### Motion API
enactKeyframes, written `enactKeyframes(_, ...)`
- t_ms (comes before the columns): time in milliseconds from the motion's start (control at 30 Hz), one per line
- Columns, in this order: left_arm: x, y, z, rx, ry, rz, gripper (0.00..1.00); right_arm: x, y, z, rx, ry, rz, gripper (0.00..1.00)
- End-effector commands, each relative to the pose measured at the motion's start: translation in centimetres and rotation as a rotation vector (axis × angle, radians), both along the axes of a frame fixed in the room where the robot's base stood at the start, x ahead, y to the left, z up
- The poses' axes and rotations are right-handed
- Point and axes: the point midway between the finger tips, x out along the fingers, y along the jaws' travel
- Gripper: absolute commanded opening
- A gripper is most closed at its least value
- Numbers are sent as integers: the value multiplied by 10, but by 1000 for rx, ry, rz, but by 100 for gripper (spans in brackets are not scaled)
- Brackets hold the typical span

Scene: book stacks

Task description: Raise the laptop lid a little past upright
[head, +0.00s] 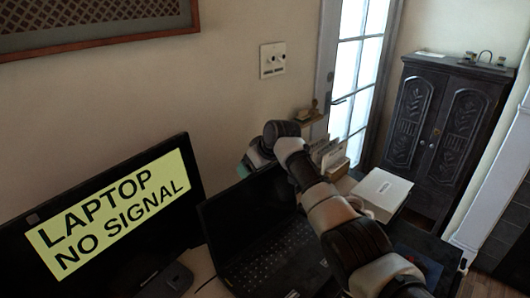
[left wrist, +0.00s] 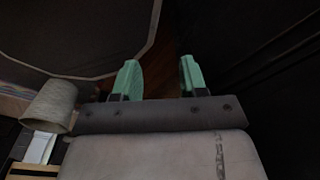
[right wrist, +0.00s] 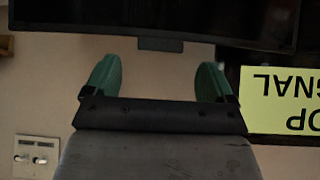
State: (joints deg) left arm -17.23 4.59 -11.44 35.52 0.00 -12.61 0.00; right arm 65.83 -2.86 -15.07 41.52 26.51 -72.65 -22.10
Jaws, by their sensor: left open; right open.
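The black laptop (head: 265,262) stands on the desk in the head view with its lid (head: 240,212) raised. The lid's dark screen faces me; its exact angle is hard to tell. My right gripper (head: 256,160) is at the lid's upper right edge, partly hidden by its own wrist. In the right wrist view its green fingers (right wrist: 158,82) are apart and empty, below a dark panel (right wrist: 100,15) that looks like the lid. Contact cannot be told. My left gripper (left wrist: 160,78) shows only in the left wrist view, open and empty, near dark surfaces.
A monitor (head: 112,215) with a yellow "LAPTOP NO SIGNAL" label stands left of the laptop; the label also shows inverted in the right wrist view (right wrist: 285,100). A white box (head: 382,192) and a card holder (head: 328,157) stand to the right. The wall is behind.

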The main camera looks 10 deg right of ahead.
Motion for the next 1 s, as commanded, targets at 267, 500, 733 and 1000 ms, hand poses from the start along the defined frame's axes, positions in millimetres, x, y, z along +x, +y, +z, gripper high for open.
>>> enactKeyframes(267, 0, 0, -8, 0, -1, 0, 43, -20, -15, 33, 0, -5, -2, 85)
enactKeyframes(500, 1, 0, -12, 0, -1, 0, 43, -32, -23, 55, 2, -3, -1, 85)
enactKeyframes(733, 1, 0, -12, 0, -1, 0, 43, -35, -24, 59, 2, -3, -1, 85)
enactKeyframes(1000, 2, 0, -12, 1, -2, 0, 43, -34, -24, 59, 2, -3, -1, 85)
